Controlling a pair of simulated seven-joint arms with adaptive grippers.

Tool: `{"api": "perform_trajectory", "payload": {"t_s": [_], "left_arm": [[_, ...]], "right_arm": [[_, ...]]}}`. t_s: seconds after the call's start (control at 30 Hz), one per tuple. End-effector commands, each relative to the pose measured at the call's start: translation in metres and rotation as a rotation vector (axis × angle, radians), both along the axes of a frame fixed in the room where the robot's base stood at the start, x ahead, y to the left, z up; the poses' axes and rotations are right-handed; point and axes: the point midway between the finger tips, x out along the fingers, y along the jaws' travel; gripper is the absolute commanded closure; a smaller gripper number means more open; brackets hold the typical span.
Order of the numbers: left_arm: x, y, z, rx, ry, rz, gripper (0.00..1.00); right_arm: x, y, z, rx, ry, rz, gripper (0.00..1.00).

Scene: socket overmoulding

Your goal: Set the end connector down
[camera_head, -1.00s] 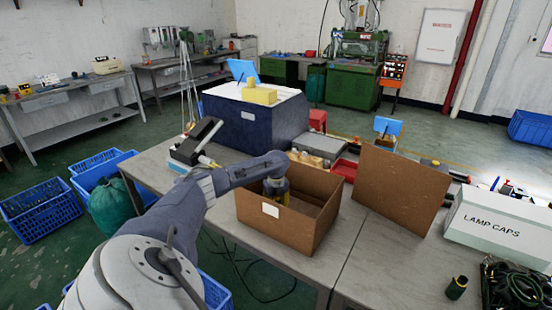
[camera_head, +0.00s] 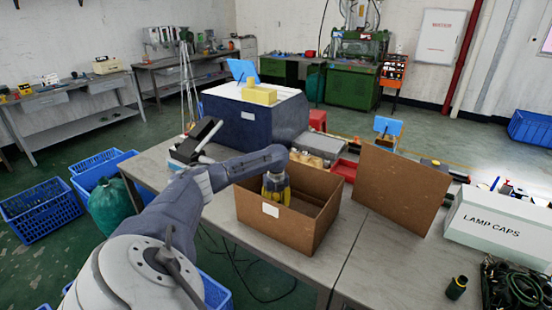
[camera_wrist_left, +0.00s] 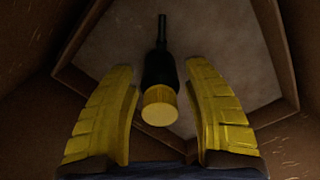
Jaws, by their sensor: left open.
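The end connector (camera_wrist_left: 160,92) lies at the bottom of the brown cardboard box in the left wrist view, a black body with a yellow-gold end and a short dark cable stub. My left gripper (camera_wrist_left: 163,100) is open, its yellow fingers to either side of the connector with gaps showing. In the head view my left gripper (camera_head: 276,192) hangs down inside the box (camera_head: 270,228); the box wall hides the connector there. My right gripper is not in view.
A cardboard panel (camera_head: 402,190) stands right of the box. A white LAMP CAPS box (camera_head: 497,226), a small dark cylinder with a yellow-green top (camera_head: 456,287) and coiled black cables (camera_head: 510,283) are at the right. A dark blue bin (camera_head: 255,118) stands behind the box.

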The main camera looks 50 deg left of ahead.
Motion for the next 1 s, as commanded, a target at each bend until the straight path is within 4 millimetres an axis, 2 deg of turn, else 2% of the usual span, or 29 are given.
{"api": "perform_trajectory", "payload": {"t_s": [0.2, 0.5, 0.7, 1.0], "left_arm": [[0.001, 0.001, 0.041, 0.001, -0.003, -0.001, 0.51], [0.001, 0.0, 0.081, 0.001, -0.001, -0.001, 0.51], [0.001, 0.0, 0.093, 0.0, -0.001, 0.0, 0.51], [0.0, 0.0, 0.094, 0.0, 0.0, 0.0, 0.51]], "right_arm": [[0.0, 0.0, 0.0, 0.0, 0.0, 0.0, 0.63], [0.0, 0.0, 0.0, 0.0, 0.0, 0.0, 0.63], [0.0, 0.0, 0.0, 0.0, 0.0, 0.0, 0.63], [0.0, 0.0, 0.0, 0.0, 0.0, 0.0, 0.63]]}}
